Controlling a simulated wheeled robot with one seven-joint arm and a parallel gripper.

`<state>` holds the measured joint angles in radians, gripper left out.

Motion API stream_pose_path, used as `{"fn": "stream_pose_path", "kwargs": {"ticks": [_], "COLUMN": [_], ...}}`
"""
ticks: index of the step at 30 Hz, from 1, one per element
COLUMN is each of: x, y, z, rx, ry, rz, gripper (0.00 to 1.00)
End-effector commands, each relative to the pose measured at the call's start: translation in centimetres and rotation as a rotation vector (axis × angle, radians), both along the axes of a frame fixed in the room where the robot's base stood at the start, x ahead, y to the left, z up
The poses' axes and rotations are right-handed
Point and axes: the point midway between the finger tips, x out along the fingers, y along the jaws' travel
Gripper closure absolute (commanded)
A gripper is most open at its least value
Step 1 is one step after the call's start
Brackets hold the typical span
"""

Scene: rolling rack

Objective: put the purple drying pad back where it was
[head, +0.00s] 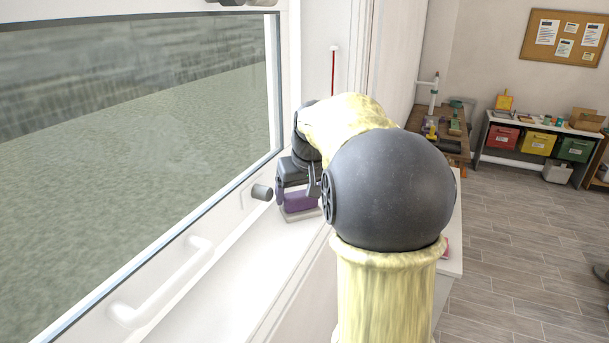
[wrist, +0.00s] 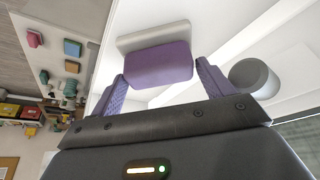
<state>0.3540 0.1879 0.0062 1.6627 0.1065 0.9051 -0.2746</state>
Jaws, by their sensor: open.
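The purple drying pad (wrist: 158,64) is a rounded block against a pale grey base (wrist: 150,36). In the head view the pad (head: 299,202) and the base (head: 301,216) are on the white window sill, partly behind my arm. My gripper (wrist: 161,76) is open, with one purple-lined finger on either side of the pad. In the head view my gripper (head: 297,188) is right above the pad. I cannot tell whether the fingers touch it.
A grey cylinder (wrist: 254,77) is beside one finger; in the head view the cylinder (head: 262,192) is left of my gripper, by the window frame. A white window handle (head: 165,285) sticks out nearer. Several coloured blocks, one teal (wrist: 72,48), show on a white surface.

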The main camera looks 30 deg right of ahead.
Motion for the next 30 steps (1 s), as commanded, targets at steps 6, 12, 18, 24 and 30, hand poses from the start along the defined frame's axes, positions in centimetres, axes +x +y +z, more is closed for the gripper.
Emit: {"fn": "stream_pose_path", "kwargs": {"ticks": [6,12,18,24,30], "x": [-1.3,-2.8,-4.1,-4.5,-4.4], "y": [0.1,0.3,0.5,0.6,0.6], "z": [3.1,6.9,9.7,10.6,10.6], "rx": [-0.003,-0.003,-0.001,0.0,0.0], "ry": [-0.007,-0.006,-0.002,0.0,0.0], "rz": [0.0,0.0,0.0,0.0,0.0], "gripper": [0.2,0.2,0.2,0.2,0.2]}}
